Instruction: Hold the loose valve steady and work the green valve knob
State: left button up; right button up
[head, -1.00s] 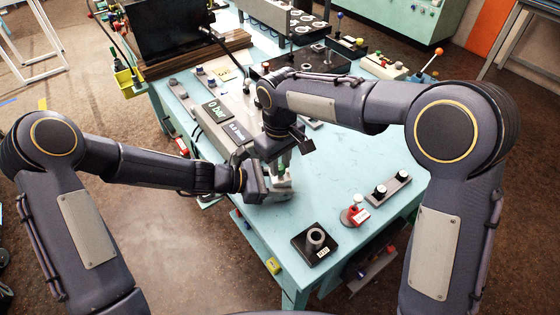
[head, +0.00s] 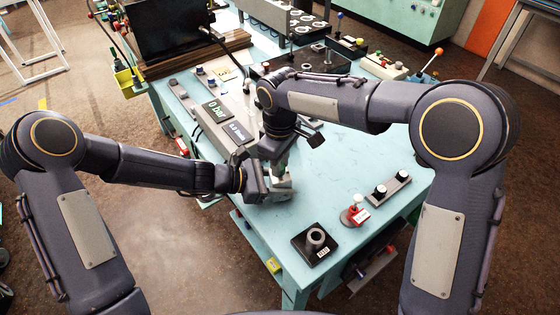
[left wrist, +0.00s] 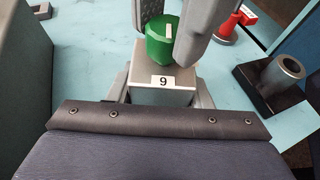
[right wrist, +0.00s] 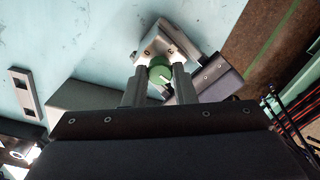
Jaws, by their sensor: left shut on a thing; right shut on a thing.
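The loose valve is a grey block (left wrist: 165,92) with a white label reading 9, standing on the light blue table near its front left edge. Its green knob (left wrist: 162,38), with a white pointer mark, is on top. My left gripper (head: 270,186) is shut on the valve body, a finger on each side. My right gripper (head: 281,163) comes from above and is shut on the green knob, which shows between its fingers in the right wrist view (right wrist: 160,74). In the head view the grippers hide much of the valve (head: 282,184).
A dark socket block (head: 315,244), a red part with a tag (head: 354,213) and a grey bar with two black knobs (head: 389,187) are at the front right. A gauge box reading 0 bar (head: 222,120) lies behind my left gripper. The table between is clear.

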jog(key=o, duration=1)
jog(key=shift+r, duration=0.1)
notch_tip(320, 180, up, 12)
pick_arm(q)
jog(key=o, duration=1.3)
